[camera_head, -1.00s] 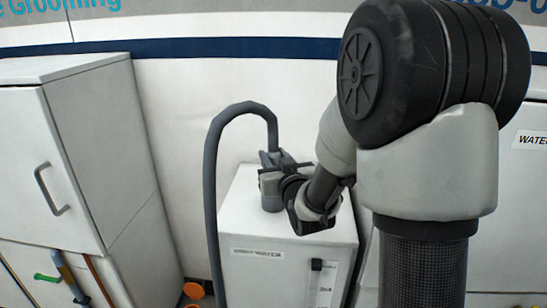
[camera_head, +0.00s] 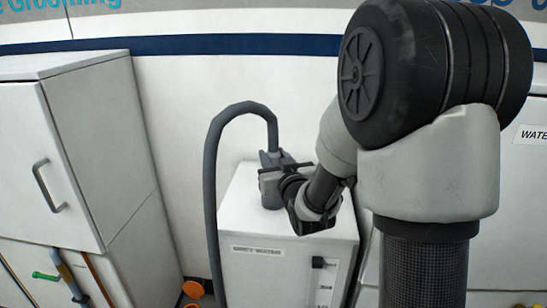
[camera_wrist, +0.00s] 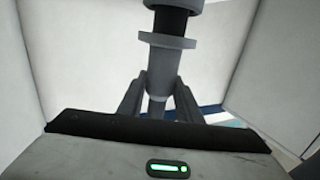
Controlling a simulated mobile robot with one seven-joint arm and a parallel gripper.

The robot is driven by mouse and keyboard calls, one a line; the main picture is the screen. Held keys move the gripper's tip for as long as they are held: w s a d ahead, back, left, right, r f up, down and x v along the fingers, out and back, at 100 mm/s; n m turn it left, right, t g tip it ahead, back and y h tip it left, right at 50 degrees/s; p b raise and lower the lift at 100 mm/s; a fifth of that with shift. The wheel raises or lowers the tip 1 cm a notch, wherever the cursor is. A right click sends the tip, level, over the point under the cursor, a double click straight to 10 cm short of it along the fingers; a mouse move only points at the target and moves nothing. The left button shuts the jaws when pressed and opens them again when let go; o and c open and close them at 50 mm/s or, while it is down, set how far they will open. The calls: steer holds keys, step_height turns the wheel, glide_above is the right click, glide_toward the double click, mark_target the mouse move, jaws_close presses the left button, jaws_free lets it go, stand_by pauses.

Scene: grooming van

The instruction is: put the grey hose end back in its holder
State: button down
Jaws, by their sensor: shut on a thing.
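The grey hose (camera_head: 211,190) rises on the left, arches over and comes down to its grey hose end (camera_head: 269,158) above the white grey-water cabinet (camera_head: 240,225). My gripper (camera_head: 271,176) reaches in from the right and is shut on the hose end. In the wrist view the flanged grey hose end (camera_wrist: 161,42) stands between my two fingers (camera_wrist: 158,92). A grey upright fitting (camera_head: 271,197) is on the cabinet top directly below my gripper. I cannot tell whether it is the holder or part of the hose end, nor whether the hose end is seated.
A tall white cabinet (camera_head: 110,150) with a handle stands at the left. Coloured-handled tools (camera_head: 68,275) are at the lower left. Orange round items (camera_head: 193,290) lie on the floor beside the grey-water cabinet. The white wall is close behind it.

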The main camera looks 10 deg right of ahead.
steer(key=shift+f+b, duration=0.45)
steer(key=shift+b, duration=0.15)
steer(key=c, duration=1.2)
jaws_free()
steer(key=shift+f, duration=0.1)
steer(key=shift+s, duration=0.1)
